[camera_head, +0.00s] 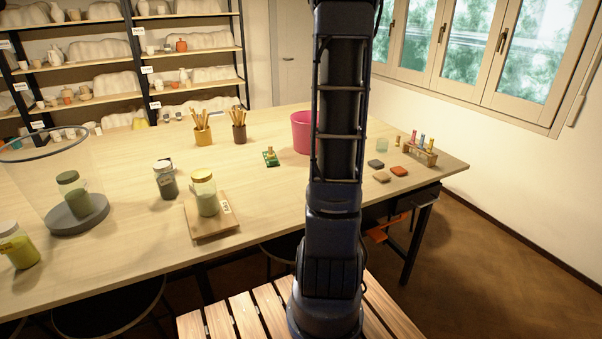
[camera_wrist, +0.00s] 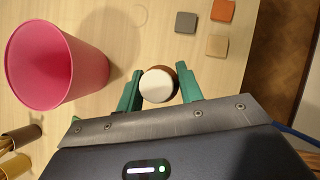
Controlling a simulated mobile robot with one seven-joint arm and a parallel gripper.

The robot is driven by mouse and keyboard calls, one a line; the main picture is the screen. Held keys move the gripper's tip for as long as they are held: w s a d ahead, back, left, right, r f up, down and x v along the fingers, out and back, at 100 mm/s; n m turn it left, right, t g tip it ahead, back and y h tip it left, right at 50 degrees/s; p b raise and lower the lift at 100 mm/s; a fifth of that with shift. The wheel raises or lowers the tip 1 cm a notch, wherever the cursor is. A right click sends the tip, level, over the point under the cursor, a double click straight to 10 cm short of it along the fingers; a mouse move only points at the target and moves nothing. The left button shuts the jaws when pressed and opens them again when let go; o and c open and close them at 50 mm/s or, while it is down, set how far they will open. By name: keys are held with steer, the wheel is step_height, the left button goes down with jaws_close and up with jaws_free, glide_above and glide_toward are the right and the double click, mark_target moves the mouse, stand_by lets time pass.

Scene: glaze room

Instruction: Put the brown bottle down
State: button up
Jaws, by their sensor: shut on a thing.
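The brown bottle (camera_wrist: 158,86) shows in the wrist view from above, as a round white cap with a little brown around its edge. My gripper (camera_wrist: 160,88) has its green fingers closed on either side of it, one to the left and one to the right. The pale wooden table lies below. I cannot tell whether the bottle's base touches the table. In the head view my own arm hides the bottle and my gripper.
A pink bucket (camera_wrist: 58,62) stands left of the bottle. Grey (camera_wrist: 186,22), orange (camera_wrist: 222,10) and beige (camera_wrist: 217,45) tiles lie to its upper right, near the table edge. A test-tube rack (camera_head: 420,153) and a clear cup (camera_head: 382,145) stand at the table's right end.

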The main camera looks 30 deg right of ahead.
steer(key=s+a+m+g, duration=0.1)
steer(key=s+a+m, duration=0.1)
steer(key=a, duration=1.5)
steer(key=s+a+m+g, duration=0.1)
steer(key=s+a+m, duration=0.15)
steer(key=a, duration=1.45)
steer(key=shift+n, duration=0.35)
step_height(320, 180, down, 20)
steer(key=shift+d+r, duration=0.1)
steer(key=shift+r, duration=0.1)
steer(key=shift+f, duration=0.1)
steer(key=o, duration=1)
